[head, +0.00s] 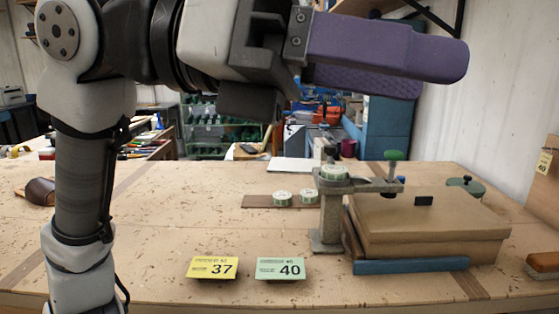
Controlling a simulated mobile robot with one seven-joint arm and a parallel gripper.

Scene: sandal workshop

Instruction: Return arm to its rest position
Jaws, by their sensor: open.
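My gripper (435,77) is at the top right of the head view, raised above the workbench and pointing right. Its two purple fingers lie one in front of the other, with the textured inner face of the rear one partly showing. It is open, and I see nothing held between the fingers. My arm rises at the left and bends across the top of the view.
The bench (160,230) holds a yellow 37 card (212,268), a green 40 card (280,269), a metal clamp stand (328,215), a tan box-like block (430,225) and a blue bar (410,265). A brush (545,262) lies far right.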

